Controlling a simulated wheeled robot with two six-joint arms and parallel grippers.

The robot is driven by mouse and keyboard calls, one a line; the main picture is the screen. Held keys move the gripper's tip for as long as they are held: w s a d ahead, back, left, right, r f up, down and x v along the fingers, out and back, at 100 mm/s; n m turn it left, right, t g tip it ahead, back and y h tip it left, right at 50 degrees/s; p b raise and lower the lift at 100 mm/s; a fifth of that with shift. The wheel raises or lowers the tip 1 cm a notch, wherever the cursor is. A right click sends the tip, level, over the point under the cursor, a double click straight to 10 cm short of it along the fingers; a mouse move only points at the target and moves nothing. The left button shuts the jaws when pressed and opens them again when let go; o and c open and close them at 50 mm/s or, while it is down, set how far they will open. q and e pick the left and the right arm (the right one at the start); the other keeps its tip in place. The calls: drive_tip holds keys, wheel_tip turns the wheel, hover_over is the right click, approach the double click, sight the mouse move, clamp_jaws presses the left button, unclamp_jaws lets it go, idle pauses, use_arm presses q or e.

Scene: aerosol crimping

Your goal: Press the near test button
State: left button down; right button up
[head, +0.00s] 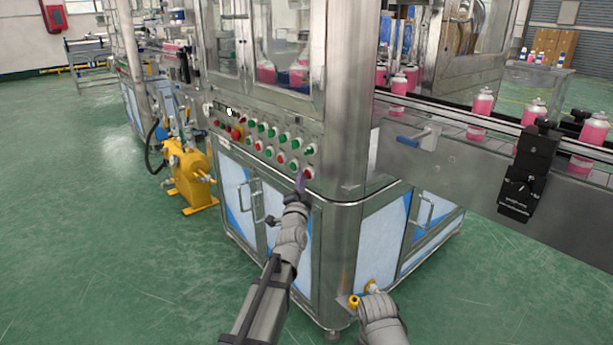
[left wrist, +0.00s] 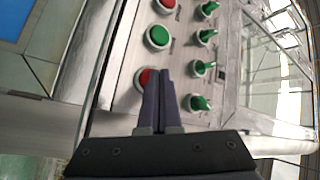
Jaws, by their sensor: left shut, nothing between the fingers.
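The control panel (head: 255,133) on the machine's front carries rows of red and green buttons and green switches. At its near right end, a red button (head: 308,172) sits in the lower row. My left gripper (head: 300,180) is shut and empty, its purple-grey fingers just in front of that panel end, beside the red button. In the left wrist view, the shut fingers (left wrist: 164,80) reach over the panel and partly cover a red button (left wrist: 146,78). A green button (left wrist: 158,37) lies beyond it. I cannot tell whether the fingertips touch the panel. My right gripper is out of view.
A conveyor (head: 460,112) with pink bottles (head: 482,102) runs off to the right, with a black device (head: 528,170) on its side. A yellow pump unit (head: 188,170) stands left of the machine. The green floor (head: 80,220) at left is clear.

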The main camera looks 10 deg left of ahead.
use_arm(q)
drive_tip(key=shift+w+d, duration=0.2)
idle(0.3)
drive_tip(key=shift+a, duration=0.1)
drive_tip(key=shift+s+a, duration=0.45)
drive_tip(key=shift+s, duration=0.2)
drive_tip(key=s+a, duration=0.1)
drive_tip(key=s, duration=0.1)
drive_tip(key=s+a, duration=0.2)
idle(0.6)
idle(0.3)
